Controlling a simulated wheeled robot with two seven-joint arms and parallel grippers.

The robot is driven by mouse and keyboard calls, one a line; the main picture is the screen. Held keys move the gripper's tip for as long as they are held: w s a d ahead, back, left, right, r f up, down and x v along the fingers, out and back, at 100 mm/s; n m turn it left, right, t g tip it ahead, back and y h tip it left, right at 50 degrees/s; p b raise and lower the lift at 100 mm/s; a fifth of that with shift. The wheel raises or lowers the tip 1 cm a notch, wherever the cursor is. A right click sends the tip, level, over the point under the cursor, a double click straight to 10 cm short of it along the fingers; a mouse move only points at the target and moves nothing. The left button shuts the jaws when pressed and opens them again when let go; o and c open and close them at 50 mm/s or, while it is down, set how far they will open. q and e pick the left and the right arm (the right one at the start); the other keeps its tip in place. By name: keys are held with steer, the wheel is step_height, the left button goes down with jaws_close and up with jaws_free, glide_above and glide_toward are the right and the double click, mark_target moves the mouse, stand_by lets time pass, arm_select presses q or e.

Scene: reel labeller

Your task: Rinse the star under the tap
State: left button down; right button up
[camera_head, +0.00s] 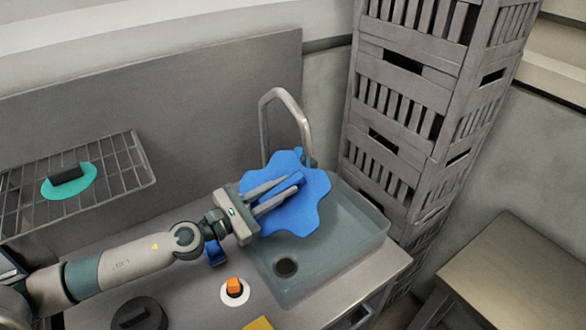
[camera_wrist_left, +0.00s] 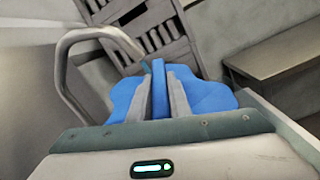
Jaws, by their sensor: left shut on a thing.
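The star (camera_head: 305,212) is a flat blue piece with rounded points and a raised blue grip bar on it. My left gripper (camera_head: 291,190) is shut on that bar and holds the star over the back left part of the sink (camera_head: 356,233). The star and gripper also show in the left wrist view, with the star (camera_wrist_left: 213,97) beyond the fingers (camera_wrist_left: 160,92). The tap (camera_head: 272,98) is a grey curved spout behind the star; its outlet end is close to the star's far edge. I see no water running. My right gripper is not in view.
A wire rack (camera_head: 110,180) at the left holds a teal piece (camera_head: 84,188) with a dark bar. A white piece with an orange bar (camera_head: 234,288) and a dark round piece (camera_head: 138,315) lie on the counter. Stacked grey crates (camera_head: 405,80) stand behind right; a table (camera_head: 525,265) is at right.

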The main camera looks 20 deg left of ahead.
arm_select(q)
steer(key=shift+s+d+r+p, duration=0.1)
steer(key=shift+s+r+p, duration=0.65)
steer(key=shift+s+r, duration=0.2)
steer(key=shift+s+f, duration=0.1)
